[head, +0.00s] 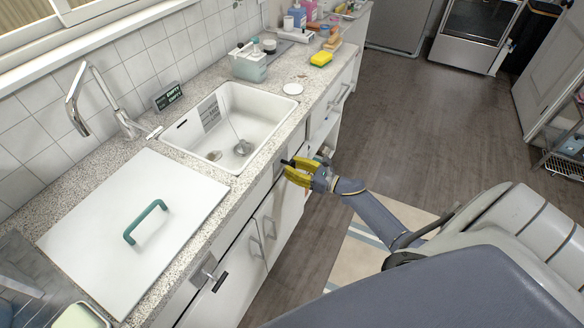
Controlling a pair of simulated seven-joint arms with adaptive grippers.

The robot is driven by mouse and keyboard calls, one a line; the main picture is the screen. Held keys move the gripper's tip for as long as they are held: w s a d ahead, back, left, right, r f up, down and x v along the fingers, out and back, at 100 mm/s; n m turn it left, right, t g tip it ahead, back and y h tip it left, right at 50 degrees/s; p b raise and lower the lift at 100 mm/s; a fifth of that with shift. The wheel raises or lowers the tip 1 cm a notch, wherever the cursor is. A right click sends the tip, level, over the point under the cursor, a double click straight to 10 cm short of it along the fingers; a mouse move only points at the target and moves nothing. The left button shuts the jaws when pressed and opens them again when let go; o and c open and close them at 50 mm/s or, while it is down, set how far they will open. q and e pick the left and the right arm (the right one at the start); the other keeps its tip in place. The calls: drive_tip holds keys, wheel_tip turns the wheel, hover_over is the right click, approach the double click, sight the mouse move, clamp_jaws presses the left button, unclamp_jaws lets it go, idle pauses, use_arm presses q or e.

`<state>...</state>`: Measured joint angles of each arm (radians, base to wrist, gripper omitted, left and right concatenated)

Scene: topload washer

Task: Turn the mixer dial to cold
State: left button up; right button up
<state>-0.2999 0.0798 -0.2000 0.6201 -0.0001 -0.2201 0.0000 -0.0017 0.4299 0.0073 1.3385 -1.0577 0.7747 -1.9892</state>
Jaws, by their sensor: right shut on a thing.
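My right gripper (291,170) has yellow fingers and is at the front edge of the counter, just below and right of the sink. It is shut on a small dark part at the cabinet front, which I take to be the mixer dial (286,162). The fingers hide most of the dial, so its setting cannot be read. My left gripper is not in view.
A white lid with a green handle (146,222) lies left of the sink (241,124). A chrome faucet (95,98) stands behind. A yellow sponge (321,58) and bottles are further right. Cabinet handles (256,238) project below the counter.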

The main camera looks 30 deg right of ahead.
drive_tip(key=shift+n, duration=0.9)
drive_tip(key=o, duration=1.1)
drive_tip(key=v, duration=1.2)
